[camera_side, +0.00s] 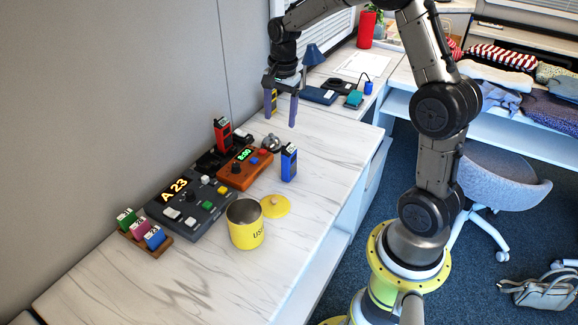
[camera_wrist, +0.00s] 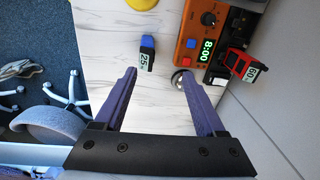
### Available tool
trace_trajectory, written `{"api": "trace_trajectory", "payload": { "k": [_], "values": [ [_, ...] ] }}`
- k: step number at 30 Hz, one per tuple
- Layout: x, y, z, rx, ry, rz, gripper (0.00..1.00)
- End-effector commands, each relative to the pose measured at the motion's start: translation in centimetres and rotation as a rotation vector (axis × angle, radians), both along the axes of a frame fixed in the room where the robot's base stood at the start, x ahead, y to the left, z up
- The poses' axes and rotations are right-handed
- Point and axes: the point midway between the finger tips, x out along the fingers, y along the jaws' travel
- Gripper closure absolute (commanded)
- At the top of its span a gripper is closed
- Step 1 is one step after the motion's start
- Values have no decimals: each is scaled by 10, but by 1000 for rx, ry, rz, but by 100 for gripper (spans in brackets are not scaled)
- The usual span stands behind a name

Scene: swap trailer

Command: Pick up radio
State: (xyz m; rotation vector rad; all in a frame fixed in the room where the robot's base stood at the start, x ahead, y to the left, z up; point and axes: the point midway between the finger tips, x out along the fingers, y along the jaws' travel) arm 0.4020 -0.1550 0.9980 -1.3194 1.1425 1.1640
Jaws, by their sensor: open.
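No object is clearly marked as the radio. A blue handheld, radio-like unit (camera_side: 289,163) stands upright on the white marble-look counter; it also shows in the wrist view (camera_wrist: 147,53), between and beyond the fingertips. A red handheld unit (camera_side: 222,134) stands behind an orange box with a lit display (camera_side: 245,168); in the wrist view the red unit (camera_wrist: 243,64) is at right. My gripper (camera_side: 281,115) is open, pointing down above the counter, behind these units in the side view. No object shows between its fingers (camera_wrist: 157,73) in the wrist view.
A dark console reading A 23 (camera_side: 190,205), a rack of small coloured blocks (camera_side: 143,229), an open yellow canister (camera_side: 246,226) and its lid (camera_side: 274,206) stand nearer. A silver bell (camera_side: 271,143) is close to the orange box. A grey wall (camera_side: 150,80) borders the counter.

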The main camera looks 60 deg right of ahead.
Motion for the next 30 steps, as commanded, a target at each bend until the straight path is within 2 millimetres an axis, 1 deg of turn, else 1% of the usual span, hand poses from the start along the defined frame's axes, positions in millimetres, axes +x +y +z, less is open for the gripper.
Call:
{"api": "trace_trajectory", "payload": {
  "k": [1,3,7,11,18,21,26,30],
  "values": [
    [-1,-9,-17,13,32,-20,28],
    [-5,-16,-33,26,64,-38,28],
    [-11,-24,-49,40,95,-59,28],
    [-13,-25,-66,41,97,-62,28],
    [-13,-24,-110,40,96,-60,28],
    [-12,-24,-122,39,94,-60,28],
    [-12,-24,-132,39,93,-59,28],
    [-13,-24,-146,40,95,-59,28]
  ]
}}
